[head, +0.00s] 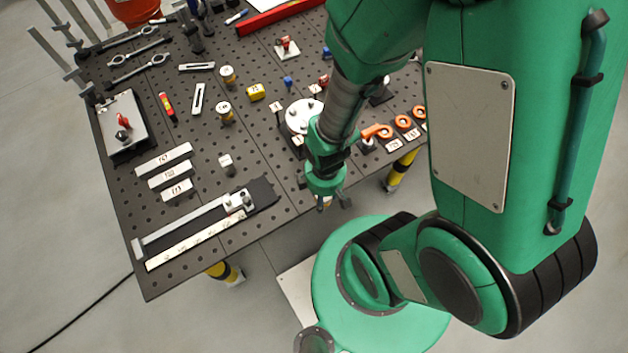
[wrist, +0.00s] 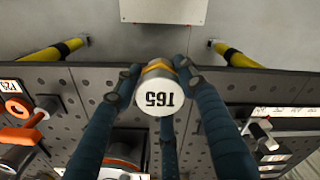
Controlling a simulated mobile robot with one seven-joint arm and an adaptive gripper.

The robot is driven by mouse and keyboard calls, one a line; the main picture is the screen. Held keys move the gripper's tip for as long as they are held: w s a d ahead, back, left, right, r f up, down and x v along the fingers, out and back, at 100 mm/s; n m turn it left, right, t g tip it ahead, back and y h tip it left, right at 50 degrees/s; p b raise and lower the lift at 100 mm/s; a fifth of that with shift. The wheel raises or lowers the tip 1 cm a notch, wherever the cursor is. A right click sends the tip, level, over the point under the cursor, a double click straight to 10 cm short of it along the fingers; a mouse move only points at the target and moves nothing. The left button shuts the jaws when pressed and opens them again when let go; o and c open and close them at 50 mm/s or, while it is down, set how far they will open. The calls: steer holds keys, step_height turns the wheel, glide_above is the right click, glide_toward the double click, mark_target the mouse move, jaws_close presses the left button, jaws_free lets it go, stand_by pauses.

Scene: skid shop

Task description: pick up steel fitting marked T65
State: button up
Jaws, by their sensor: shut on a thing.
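The steel fitting marked T65 (wrist: 158,97) is a short pale cylinder with a yellowish band. Its white round end faces the wrist camera, and the black T65 reads upside down there. My gripper (head: 334,198) is shut on it, with dark blue fingers around its sides in the wrist view. In the head view my gripper is at the table's right front edge, and the fitting is mostly hidden by the fingers. In the wrist view the fitting appears in front of the table edge; its exact height is not clear.
The dark perforated table (head: 130,222) carries labelled bars, a caliper (head: 190,225), orange rings (head: 403,121) and a round white plate (head: 297,116) with small parts. Other small cylinders (head: 225,112) stand mid-table. Yellow-black legs (head: 400,170) stand below. Grey floor lies open at the left.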

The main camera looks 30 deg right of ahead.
steer(key=s+p, duration=0.1)
steer(key=s, duration=0.5)
steer(key=shift+s+a+r, duration=0.15)
steer(key=shift+s+r, duration=0.05)
steer(key=shift+r, duration=0.15)
